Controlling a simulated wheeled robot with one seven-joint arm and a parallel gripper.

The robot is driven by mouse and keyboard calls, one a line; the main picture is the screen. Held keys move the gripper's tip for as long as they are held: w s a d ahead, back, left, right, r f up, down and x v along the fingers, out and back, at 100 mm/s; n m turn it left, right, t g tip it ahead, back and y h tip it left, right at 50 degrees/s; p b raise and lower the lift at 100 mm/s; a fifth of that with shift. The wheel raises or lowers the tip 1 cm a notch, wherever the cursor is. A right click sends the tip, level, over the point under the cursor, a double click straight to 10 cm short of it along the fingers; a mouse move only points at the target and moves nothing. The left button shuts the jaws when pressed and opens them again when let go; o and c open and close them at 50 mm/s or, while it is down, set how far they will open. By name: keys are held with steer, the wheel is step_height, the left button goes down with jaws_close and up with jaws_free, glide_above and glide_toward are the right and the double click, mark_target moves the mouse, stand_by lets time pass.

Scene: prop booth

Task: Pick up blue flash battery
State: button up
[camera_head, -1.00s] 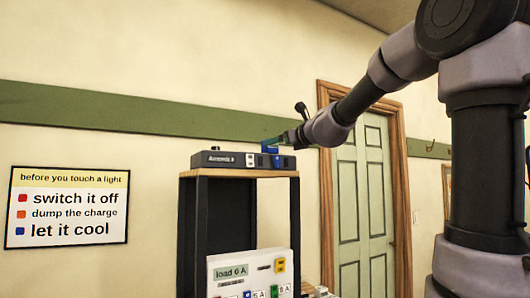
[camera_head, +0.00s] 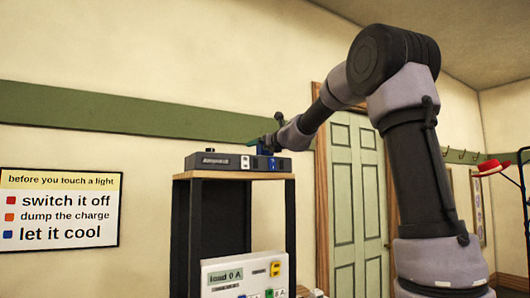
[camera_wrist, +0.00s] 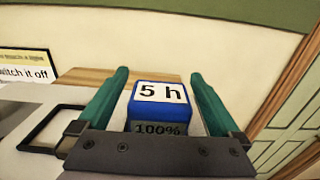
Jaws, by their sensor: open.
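The blue flash battery (camera_wrist: 160,95) shows between my two green fingers in the wrist view. Its white label reads "5 h" and a dark panel below reads "100%". My gripper (camera_wrist: 160,88) is open around it, with a finger on each side; I cannot tell whether either finger touches it. In the head view my gripper (camera_head: 259,141) is at the right end of the dark charger (camera_head: 222,162) on top of the shelf unit. The battery is small there and partly hidden by the gripper.
The charger stands on the wooden top (camera_head: 205,175) of a black shelf unit (camera_head: 181,230). A white panel reading "load 0 A" (camera_head: 225,276) is lower down. A green door (camera_head: 355,190) is behind my arm. A warning sign (camera_head: 60,208) hangs at left.

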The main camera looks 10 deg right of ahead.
steer(key=shift+w+a, duration=0.1)
steer(key=shift+w, duration=0.2)
jaws_close()
steer(key=shift+r, duration=0.2)
